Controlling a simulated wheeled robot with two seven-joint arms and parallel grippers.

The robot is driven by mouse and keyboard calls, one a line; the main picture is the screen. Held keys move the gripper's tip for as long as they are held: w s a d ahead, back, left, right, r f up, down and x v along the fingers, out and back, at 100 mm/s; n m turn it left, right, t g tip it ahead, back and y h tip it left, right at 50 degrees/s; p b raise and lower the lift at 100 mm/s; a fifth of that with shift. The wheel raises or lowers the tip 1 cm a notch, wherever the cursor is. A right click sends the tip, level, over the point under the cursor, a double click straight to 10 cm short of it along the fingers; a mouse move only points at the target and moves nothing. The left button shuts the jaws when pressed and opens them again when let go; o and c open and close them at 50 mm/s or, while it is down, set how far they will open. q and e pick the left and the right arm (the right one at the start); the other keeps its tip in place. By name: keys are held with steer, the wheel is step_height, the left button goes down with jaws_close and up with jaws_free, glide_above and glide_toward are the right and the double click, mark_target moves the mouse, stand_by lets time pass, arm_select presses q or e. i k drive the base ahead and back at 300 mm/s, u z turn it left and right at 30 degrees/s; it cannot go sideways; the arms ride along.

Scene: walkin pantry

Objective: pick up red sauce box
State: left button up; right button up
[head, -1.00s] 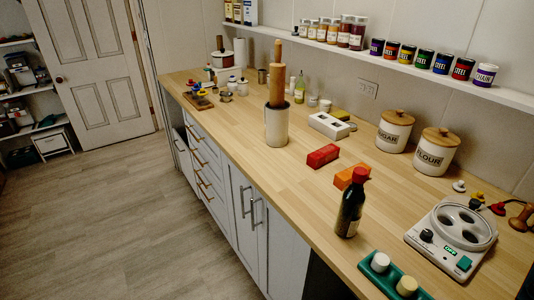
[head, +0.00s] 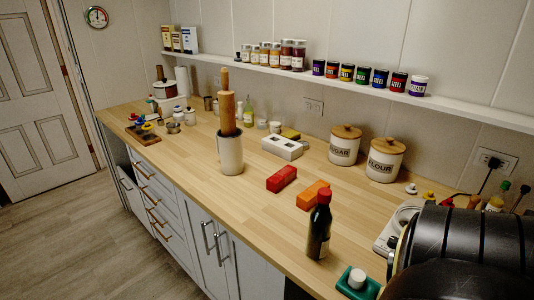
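A red box (head: 282,179) lies flat on the wooden counter, near the middle of the head view. An orange box (head: 309,195) lies just to its right, with a small gap between them. A dark bottle with a red cap (head: 319,229) stands upright in front of the orange box and overlaps its near edge in the picture. A large dark rounded part of my own arm fills the lower right. Neither gripper's fingers can be seen.
Sugar (head: 344,146) and flour (head: 384,160) canisters stand at the back right. A green tray (head: 357,285) is in front. The counter (head: 262,220) before the boxes is clear.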

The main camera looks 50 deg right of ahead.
mark_target(277, 182)
steer(key=i, duration=2.3)
steer(key=z, duration=2.65)
